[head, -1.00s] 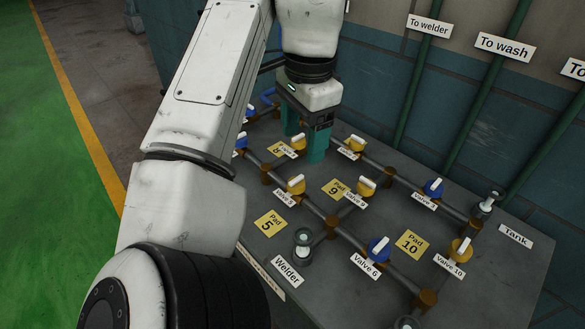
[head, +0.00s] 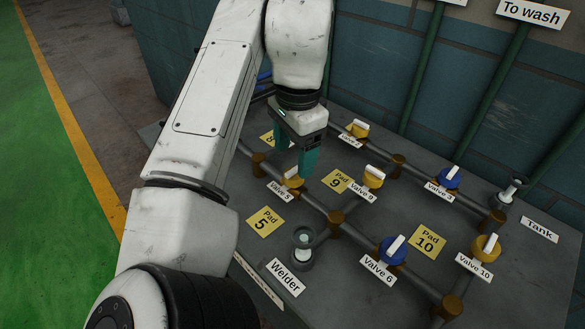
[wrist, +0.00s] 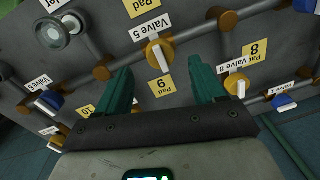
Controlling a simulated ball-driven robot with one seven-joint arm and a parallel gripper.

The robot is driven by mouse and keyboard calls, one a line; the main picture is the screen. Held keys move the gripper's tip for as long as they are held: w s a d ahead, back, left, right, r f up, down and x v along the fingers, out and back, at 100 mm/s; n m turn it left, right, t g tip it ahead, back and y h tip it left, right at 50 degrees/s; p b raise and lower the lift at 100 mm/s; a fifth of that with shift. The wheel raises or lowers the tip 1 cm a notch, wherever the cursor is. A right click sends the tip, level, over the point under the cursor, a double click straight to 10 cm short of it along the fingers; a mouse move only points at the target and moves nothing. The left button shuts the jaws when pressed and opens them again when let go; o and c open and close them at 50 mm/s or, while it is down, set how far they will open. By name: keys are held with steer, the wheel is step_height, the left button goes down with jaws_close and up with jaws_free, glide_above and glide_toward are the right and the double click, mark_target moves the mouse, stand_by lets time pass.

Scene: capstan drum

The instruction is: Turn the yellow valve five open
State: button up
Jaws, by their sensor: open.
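Valve five (head: 292,178) is a yellow knob with a white bar handle, on a pipe beside its "Valve 5" label. Its far side is partly hidden by my gripper (head: 295,152) in the head view. In the wrist view valve five (wrist: 160,55) shows whole, and its white handle lies across the pipe. My gripper (wrist: 163,82) is open and empty. Its two teal fingers are spread on either side of the valve's line in the wrist view, and they look apart from the valve, just above and behind it.
Yellow valve 9 (head: 373,177) is close to the right of valve five. Blue valve 6 (head: 392,250), yellow valve 10 (head: 486,247) and the upright welder fitting (head: 303,248) stand nearer or farther right. The pad 5 plate (head: 265,221) lies flat in front.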

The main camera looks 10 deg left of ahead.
mark_target(293, 171)
steer(key=shift+w+a+f, duration=0.1)
steer(key=shift+a+f, duration=0.05)
steer(key=shift+f, duration=2.3)
steer(key=shift+c, duration=0.5)
steer(key=c, duration=1)
steer(key=shift+o, duration=0.2)
